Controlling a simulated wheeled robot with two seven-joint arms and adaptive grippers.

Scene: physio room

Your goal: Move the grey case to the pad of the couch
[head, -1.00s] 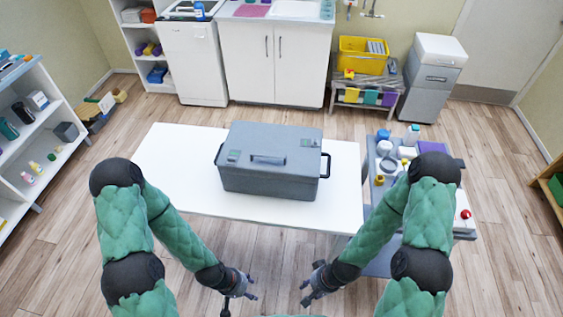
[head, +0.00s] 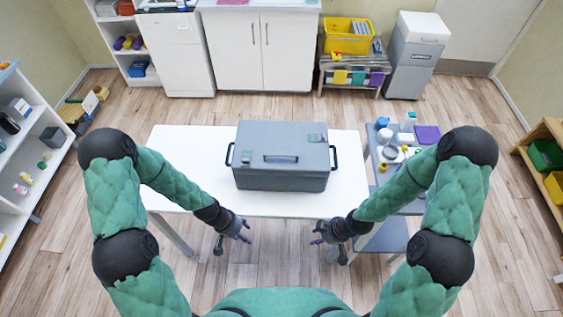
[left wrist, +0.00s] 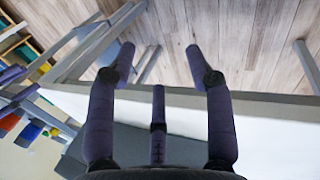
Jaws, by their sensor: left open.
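The grey case (head: 283,163) stands upright and closed on a white table (head: 200,165), with a dark handle at each side and one on its lid. My left gripper (head: 243,236) is open and empty at the table's near edge, just short of the case. Its spread fingers also show in the left wrist view (left wrist: 158,70), with the white table top (left wrist: 275,135) beyond. My right gripper (head: 320,234) is near the table's front edge, apart from the case; its finger opening is too small to judge. I see no couch or pad in these views.
A grey trolley (head: 392,245) with bottles and jars stands close at the table's right. A white shelf (head: 35,150) is at the left. White cabinets (head: 262,50) and a rack with a yellow bin (head: 347,36) line the back. Wooden floor is open on both sides.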

